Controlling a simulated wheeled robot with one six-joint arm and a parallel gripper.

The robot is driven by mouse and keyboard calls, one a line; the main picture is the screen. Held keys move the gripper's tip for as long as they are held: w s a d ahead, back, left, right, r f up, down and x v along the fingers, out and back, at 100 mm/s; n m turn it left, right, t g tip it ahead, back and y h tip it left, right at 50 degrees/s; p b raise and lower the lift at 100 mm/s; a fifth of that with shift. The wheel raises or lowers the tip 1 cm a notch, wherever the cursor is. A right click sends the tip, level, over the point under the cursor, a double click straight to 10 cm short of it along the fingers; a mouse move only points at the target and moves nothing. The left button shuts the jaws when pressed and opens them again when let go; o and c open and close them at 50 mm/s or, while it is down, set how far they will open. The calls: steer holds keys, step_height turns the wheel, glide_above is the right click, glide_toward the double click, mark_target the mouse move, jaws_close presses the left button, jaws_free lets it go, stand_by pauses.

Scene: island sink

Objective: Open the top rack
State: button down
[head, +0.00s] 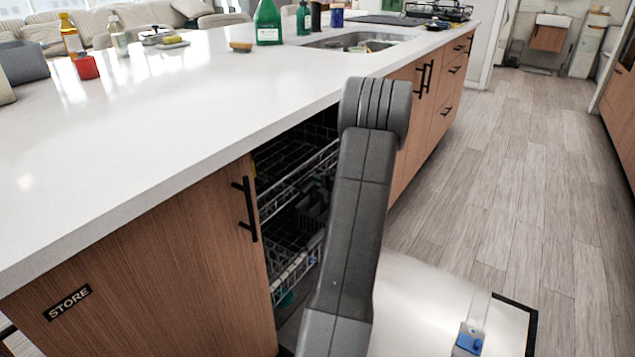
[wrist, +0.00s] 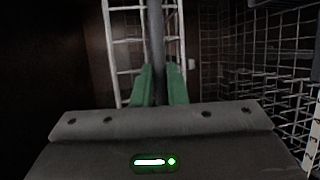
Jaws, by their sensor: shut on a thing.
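The open dishwasher sits in the island, left of my arm in the head view. Its top rack (head: 300,175) is a wire basket in the upper part of the cavity, apparently empty, with its right part hidden behind my arm. My gripper is hidden by the arm in the head view. In the wrist view my gripper (wrist: 159,70) has its green fingers closed around a grey bar of the rack (wrist: 156,35). White rack wires show on both sides of the bar.
A lower rack (head: 290,265) is below. The dishwasher door (head: 425,305) lies lowered, with a blue piece (head: 469,339) on it. A cabinet handle (head: 245,208) sticks out at left. The white countertop (head: 180,110) is above; the wood floor (head: 510,190) is clear at right.

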steer(key=s+d+p, duration=0.6)
steer(key=s+d, duration=0.4)
steer(key=d, duration=0.5)
steer(key=s+d+p, duration=0.6)
steer(key=s+d, duration=0.4)
steer(key=d, duration=0.5)
steer(key=shift+s+d+p, duration=0.15)
steer(key=shift+d+p, duration=0.05)
steer(key=shift+p, duration=0.2)
steer(key=c, duration=1.5)
jaws_free()
steer(key=shift+o, duration=0.2)
steer(key=p+v, duration=0.1)
steer(key=v, duration=1.2)
steer(key=shift+s+d+p, duration=0.2)
steer(key=shift+s+p, duration=0.1)
steer(key=shift+s, duration=0.05)
steer(key=shift+w+r, duration=0.1)
steer(key=b+x, duration=0.1)
steer(key=x, duration=1.3)
steer(key=shift+b, duration=0.35)
